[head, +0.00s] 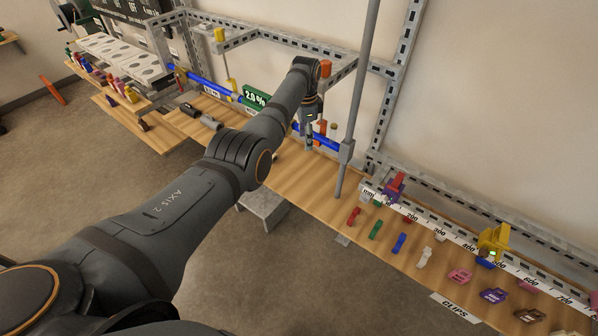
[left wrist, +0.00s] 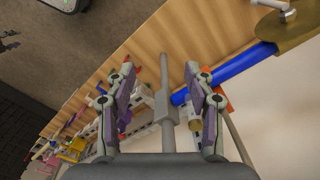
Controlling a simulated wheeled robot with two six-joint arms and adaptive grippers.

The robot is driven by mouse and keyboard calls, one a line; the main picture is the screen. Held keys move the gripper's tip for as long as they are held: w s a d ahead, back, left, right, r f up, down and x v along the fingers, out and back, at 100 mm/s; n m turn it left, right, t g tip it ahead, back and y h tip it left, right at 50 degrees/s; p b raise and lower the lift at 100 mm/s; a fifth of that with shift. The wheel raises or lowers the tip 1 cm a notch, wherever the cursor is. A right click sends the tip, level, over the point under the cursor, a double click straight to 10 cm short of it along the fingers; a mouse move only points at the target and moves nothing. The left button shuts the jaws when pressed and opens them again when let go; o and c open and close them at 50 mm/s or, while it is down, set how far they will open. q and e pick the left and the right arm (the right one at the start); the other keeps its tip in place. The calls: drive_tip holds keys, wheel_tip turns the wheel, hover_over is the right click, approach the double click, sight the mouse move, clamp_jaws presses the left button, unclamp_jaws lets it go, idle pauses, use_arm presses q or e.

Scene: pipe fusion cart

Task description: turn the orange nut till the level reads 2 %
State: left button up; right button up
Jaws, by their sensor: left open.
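A green level display (head: 255,97) reads 2.0 % in the head view, beside the blue pipe (head: 228,94). My left gripper (head: 310,136) points down near the right part of the blue pipe. An orange piece (head: 323,128) stands just right of it; I cannot tell whether it is the orange nut. In the left wrist view my left gripper (left wrist: 160,72) is open, its fingers spread with nothing gripped. A grey post shows between the fingers. The blue pipe (left wrist: 240,67) runs off to the right, and the right finger partly hides an orange part. My right gripper is out of view.
A tall grey upright (head: 357,100) stands close right of my left gripper. A slotted metal frame (head: 405,40) rises behind the wooden bench (head: 335,180). Several coloured clips, including a green one (head: 375,230), lie to the right. A white holed rack (head: 125,57) stands at the left.

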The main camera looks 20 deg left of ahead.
use_arm(q)
wheel_tip(320, 180, down, 13)
drive_tip(key=s+n+b, duration=0.1)
drive_tip(key=s, duration=0.1)
drive_tip(key=shift+s+a+r+n, duration=0.2)
drive_tip(key=shift+s+a+n, duration=0.15)
drive_tip(key=shift+a+n, duration=0.1)
idle(0.8)
drive_tip(key=s+a+f+n+b, duration=0.1)
drive_tip(key=s+f+n+b, duration=0.1)
drive_tip(key=s+f, duration=0.75)
drive_tip(key=s+a+f+n+b, duration=0.15)
drive_tip(key=s+f, duration=0.35)
drive_tip(key=f, duration=0.9)
drive_tip(key=s+a+f+n+b, duration=0.1)
drive_tip(key=s+a+f+b, duration=0.1)
drive_tip(key=s+f, duration=0.75)
drive_tip(key=s+a+f+n+b, duration=0.1)
drive_tip(key=s+f, duration=0.4)
drive_tip(key=s, duration=0.5)
drive_tip(key=s+a+f+n+b, duration=0.1)
drive_tip(key=s+f+n, duration=0.1)
drive_tip(key=s+f, duration=0.4)
drive_tip(key=s+a+f+n+y+b, duration=0.1)
drive_tip(key=s+f, duration=0.5)
drive_tip(key=s, duration=0.9)
drive_tip(key=shift+s+a+n+t+b, duration=0.25)
drive_tip(key=shift+a+n+t+b, duration=0.15)
drive_tip(key=shift+n, duration=0.1)
